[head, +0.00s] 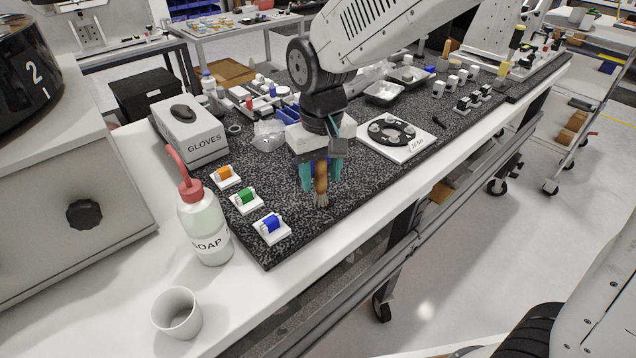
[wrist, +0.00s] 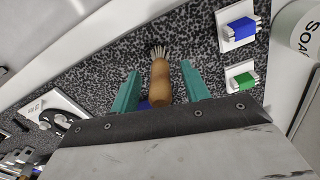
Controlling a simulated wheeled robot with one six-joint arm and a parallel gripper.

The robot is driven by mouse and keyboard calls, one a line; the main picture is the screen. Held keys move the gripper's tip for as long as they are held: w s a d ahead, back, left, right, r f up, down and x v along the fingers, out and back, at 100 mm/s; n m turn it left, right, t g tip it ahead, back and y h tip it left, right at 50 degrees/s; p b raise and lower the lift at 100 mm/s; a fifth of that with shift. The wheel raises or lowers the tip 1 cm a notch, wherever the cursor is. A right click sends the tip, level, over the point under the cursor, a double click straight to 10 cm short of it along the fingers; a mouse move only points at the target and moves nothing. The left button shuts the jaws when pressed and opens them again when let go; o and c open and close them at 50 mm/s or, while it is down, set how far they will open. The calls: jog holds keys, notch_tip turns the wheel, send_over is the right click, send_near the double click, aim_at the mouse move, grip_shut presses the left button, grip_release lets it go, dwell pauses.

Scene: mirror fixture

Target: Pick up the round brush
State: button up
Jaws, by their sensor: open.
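The round brush has a brown wooden handle and pale splayed bristles. In the head view the brush (head: 321,180) shows at my gripper, bristles toward the table's front edge. In the wrist view the brush (wrist: 160,85) lies between the two teal fingers, handle toward the palm and bristles beyond the fingertips. My gripper (head: 320,178) points down over the speckled mat. Its fingers are apart, with a gap on each side of the handle in the wrist view (wrist: 160,83). I cannot tell how far the brush is below the fingertips.
On the mat (head: 300,232), orange (head: 224,175), green (head: 244,198) and blue (head: 270,226) spools sit in white holders at left. A soap bottle (head: 205,225), glove box (head: 190,130) and cup (head: 177,312) stand further left. A white plate with a black ring (head: 398,135) lies right of my gripper.

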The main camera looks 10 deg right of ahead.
jog(key=shift+f, duration=0.65)
jog(key=shift+s, duration=0.1)
grip_shut()
jog(key=shift+r, duration=0.15)
